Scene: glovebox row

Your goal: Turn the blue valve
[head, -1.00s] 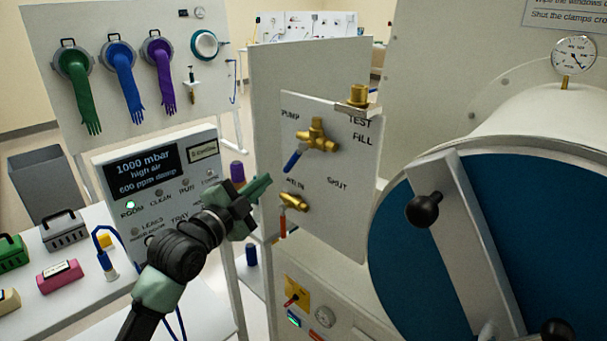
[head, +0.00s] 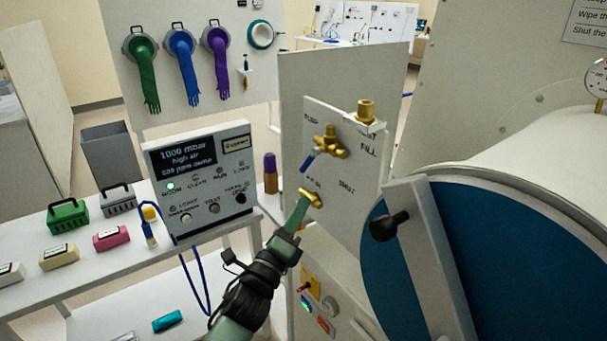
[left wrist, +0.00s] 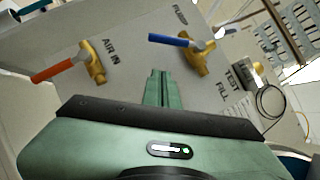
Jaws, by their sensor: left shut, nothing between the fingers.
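The blue valve is a brass body with a blue lever (head: 308,161) on a white panel (head: 347,190). Its lever points down-left in the head view, toward the left side of the panel. In the left wrist view the blue lever (left wrist: 172,40) points left from its brass body, beyond the fingertips. Below it is a second brass valve (head: 311,197), whose red-orange lever (left wrist: 52,70) shows in the left wrist view. My left gripper (head: 299,208) is shut and empty, its tips in front of the lower valve in the head view. My right gripper is not in view.
A large blue round door (head: 400,270) with a white bar and black knob (head: 388,227) stands at the right. A display box (head: 200,175) stands on the bench at the left. A brass fitting (head: 365,110) sticks out at the panel's top right.

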